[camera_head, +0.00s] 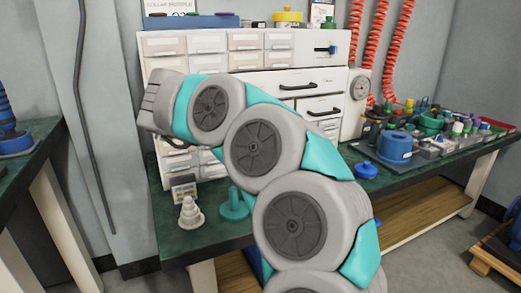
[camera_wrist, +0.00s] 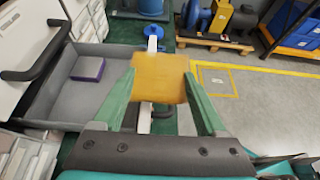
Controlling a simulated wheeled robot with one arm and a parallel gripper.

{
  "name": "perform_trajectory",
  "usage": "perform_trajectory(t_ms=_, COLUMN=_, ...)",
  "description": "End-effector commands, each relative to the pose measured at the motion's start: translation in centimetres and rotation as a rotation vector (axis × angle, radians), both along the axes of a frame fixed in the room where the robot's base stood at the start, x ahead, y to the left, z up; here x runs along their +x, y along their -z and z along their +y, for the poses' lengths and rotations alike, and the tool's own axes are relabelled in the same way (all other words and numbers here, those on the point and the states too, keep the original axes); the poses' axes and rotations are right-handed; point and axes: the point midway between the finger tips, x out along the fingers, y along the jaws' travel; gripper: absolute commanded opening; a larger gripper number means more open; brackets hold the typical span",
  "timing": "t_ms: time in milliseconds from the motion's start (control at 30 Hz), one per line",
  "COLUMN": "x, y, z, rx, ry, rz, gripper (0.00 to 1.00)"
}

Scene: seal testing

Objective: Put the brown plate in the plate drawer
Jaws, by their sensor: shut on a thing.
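The brown plate (camera_wrist: 160,88), a flat orange-brown square, is between the green fingers of my gripper (camera_wrist: 160,74) in the wrist view. My gripper is shut on it and holds it above the bench edge and floor side. An open grey drawer (camera_wrist: 62,108) lies to the left of the plate in the wrist view, with a purple block (camera_wrist: 88,68) inside; I cannot read any label on it. In the head view, my arm covers the lower cabinet, and the plate and fingers are not visible.
The white drawer cabinet (camera_head: 265,60) stands on the green bench (camera_head: 215,222). A grey stepped cone (camera_head: 189,213) and a teal knobbed piece (camera_head: 234,206) stand at its front. A black handle (camera_wrist: 38,58) juts out near the drawer. Blue and green parts crowd the right.

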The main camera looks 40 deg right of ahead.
Motion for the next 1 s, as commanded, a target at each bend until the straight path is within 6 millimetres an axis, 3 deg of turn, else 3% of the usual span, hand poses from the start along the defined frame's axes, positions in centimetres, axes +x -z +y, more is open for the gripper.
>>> perform_trajectory(t_ms=500, x=7.0, y=-0.2, z=-1.8, rx=-0.003, ry=0.0, rz=-0.003, gripper=0.0)
perform_trajectory(t_ms=900, x=9.7, y=-0.2, z=-2.3, rx=-0.004, ry=-0.001, rz=-0.002, gripper=0.0)
perform_trajectory(t_ms=1000, x=9.6, y=0.9, z=-2.4, rx=-0.003, ry=-0.001, rz=0.001, gripper=0.0)
